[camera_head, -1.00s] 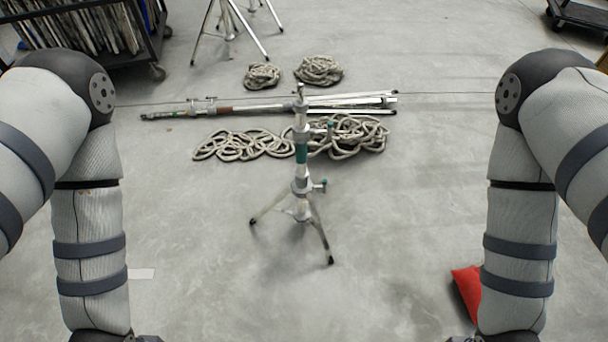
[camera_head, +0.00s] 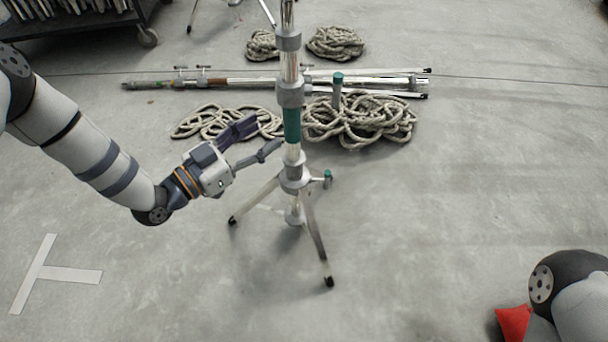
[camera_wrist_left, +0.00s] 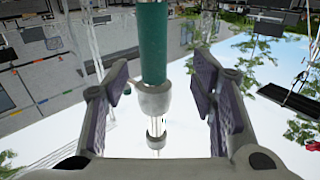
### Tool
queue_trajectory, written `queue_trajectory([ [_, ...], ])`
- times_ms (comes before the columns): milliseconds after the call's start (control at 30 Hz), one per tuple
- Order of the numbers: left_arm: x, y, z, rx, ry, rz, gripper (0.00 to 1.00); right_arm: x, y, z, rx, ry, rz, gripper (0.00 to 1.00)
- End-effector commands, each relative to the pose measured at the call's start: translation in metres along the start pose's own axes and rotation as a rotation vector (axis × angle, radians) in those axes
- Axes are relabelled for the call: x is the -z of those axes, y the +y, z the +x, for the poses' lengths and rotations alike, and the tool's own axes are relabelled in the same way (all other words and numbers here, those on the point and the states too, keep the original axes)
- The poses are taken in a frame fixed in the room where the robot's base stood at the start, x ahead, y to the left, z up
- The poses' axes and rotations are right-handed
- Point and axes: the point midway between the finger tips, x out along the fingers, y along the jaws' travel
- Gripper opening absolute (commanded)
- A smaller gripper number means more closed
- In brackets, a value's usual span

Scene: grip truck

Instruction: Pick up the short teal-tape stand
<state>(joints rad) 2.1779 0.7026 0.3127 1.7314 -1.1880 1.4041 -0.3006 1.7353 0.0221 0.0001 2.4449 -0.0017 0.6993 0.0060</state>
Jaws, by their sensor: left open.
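The short teal-tape stand (camera_head: 292,124) stands upright on the floor in the middle of the head view, on spread tripod legs, with a teal band on its metal pole. Its top runs out of the picture. My left gripper (camera_head: 267,133) is open just left of the pole at the height of the teal band. In the left wrist view, the stand's teal section (camera_wrist_left: 153,42) and a grey collar show between the open fingers of my left gripper (camera_wrist_left: 160,88). I cannot tell whether a finger touches the pole. My right gripper is out of view.
Coiled ropes (camera_head: 362,122) lie behind the stand, with a folded stand (camera_head: 228,85) lying beyond them. A dark cart (camera_head: 85,40) stands at the back left. A red object (camera_head: 513,322) is at the lower right, partly behind my right arm. The floor right of the stand is clear.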

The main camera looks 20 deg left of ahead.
Motion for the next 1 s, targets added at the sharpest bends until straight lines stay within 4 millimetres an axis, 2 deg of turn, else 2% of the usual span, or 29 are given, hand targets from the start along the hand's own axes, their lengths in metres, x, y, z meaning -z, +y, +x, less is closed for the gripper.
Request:
queue_trajectory([
  [100, -0.003, 0.001, 0.021, -0.001, -0.002, -0.002, 0.52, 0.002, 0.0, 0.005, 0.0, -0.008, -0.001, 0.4],
  [233, -0.004, 0.003, 0.037, 0.0, -0.003, -0.004, 0.52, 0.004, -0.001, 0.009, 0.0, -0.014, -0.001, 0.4],
  [433, -0.01, 0.009, 0.074, 0.0, -0.007, -0.004, 0.52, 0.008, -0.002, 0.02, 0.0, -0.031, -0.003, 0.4],
  [533, -0.008, 0.009, 0.082, 0.0, -0.007, -0.005, 0.52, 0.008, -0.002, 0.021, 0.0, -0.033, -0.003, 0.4],
  [700, -0.007, 0.009, 0.082, 0.0, -0.006, -0.005, 0.52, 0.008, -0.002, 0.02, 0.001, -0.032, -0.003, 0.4],
  [733, -0.007, 0.009, 0.082, 0.0, -0.006, -0.005, 0.49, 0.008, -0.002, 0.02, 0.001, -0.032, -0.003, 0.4],
  [933, -0.007, 0.009, 0.082, 0.0, -0.007, -0.005, 0.04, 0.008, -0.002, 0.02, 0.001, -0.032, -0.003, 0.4],
  [1000, -0.007, 0.009, 0.082, 0.0, -0.007, -0.005, 0.0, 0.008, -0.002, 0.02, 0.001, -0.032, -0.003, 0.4],
])
